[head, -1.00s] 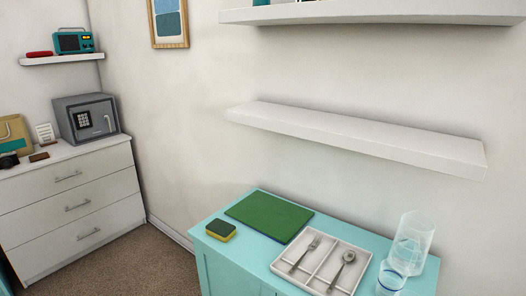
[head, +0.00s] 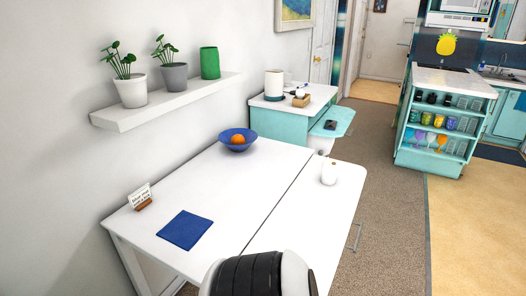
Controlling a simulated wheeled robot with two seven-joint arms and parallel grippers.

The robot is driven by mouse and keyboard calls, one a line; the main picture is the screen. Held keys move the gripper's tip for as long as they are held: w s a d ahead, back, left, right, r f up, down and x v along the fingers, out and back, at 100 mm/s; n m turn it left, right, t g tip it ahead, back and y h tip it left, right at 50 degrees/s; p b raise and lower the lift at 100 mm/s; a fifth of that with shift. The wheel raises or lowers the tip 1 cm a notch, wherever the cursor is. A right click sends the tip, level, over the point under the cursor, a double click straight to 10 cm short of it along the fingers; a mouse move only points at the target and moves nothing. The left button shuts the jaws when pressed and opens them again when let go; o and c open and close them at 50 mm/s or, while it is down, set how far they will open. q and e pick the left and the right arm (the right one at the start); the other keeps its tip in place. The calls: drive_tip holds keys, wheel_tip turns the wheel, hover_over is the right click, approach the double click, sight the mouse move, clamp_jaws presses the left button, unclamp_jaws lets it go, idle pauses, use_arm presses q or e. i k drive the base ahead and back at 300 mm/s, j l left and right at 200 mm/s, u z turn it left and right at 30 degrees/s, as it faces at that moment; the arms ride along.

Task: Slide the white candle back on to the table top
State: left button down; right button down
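A white rounded object, probably the white candle (head: 328,174), stands upright near the far right part of the white table top (head: 225,195). Its base appears to lie inside the table's edge from this angle, and I cannot see any overhang. Neither of my grippers is in view. A black and white part at the bottom middle appears to be my own arm and covers the near part of the table.
On the table are a blue bowl (head: 237,142) with an orange fruit, a blue napkin (head: 185,230) and a small sign (head: 141,196). A shelf (head: 165,102) with plants hangs above. A teal cabinet (head: 285,115) stands beyond. Carpet to the right is clear.

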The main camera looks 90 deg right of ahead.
sight(329, 174)
drive_tip(key=l+z, duration=0.2)
drive_tip(key=z, duration=3.1)
drive_tip(key=i+l+u, duration=0.1)
drive_tip(key=l, duration=0.2)
drive_tip(key=i+l, duration=0.15)
drive_tip(key=l, duration=0.15)
drive_tip(key=u, duration=0.05)
